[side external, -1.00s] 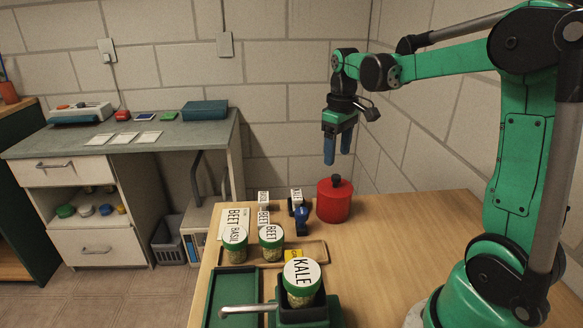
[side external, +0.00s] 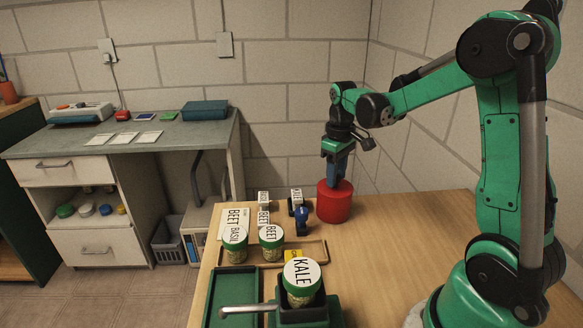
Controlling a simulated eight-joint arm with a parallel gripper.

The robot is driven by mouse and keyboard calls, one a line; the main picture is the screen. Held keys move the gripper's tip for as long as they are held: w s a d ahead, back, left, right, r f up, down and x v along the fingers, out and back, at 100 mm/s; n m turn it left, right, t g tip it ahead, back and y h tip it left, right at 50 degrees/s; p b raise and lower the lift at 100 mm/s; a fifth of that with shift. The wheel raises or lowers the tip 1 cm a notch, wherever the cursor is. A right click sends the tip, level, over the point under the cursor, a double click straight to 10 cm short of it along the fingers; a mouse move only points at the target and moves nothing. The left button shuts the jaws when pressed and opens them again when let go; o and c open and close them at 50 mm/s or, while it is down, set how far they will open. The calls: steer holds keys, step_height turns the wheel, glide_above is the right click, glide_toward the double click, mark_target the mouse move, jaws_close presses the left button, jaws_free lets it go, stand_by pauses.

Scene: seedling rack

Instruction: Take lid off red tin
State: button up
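The red tin (side external: 334,205) stands upright on the wooden table near its far edge. Its red lid (side external: 347,185) is on top, partly hidden by my gripper. My gripper (side external: 335,180) points down over the lid, with its blue fingers at the place of the dark knob. The knob is hidden behind the fingers. I cannot tell whether the fingers are apart around it or shut on it.
Left of the tin are a small blue item (side external: 302,219) and small label stands. A wooden tray (side external: 315,252) holds the basil jar (side external: 234,246) and the beet jar (side external: 271,244). A kale jar (side external: 301,284) sits in a dark holder in front. The table's right side is clear.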

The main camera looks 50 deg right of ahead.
jaws_close()
steer(key=shift+r, duration=0.15)
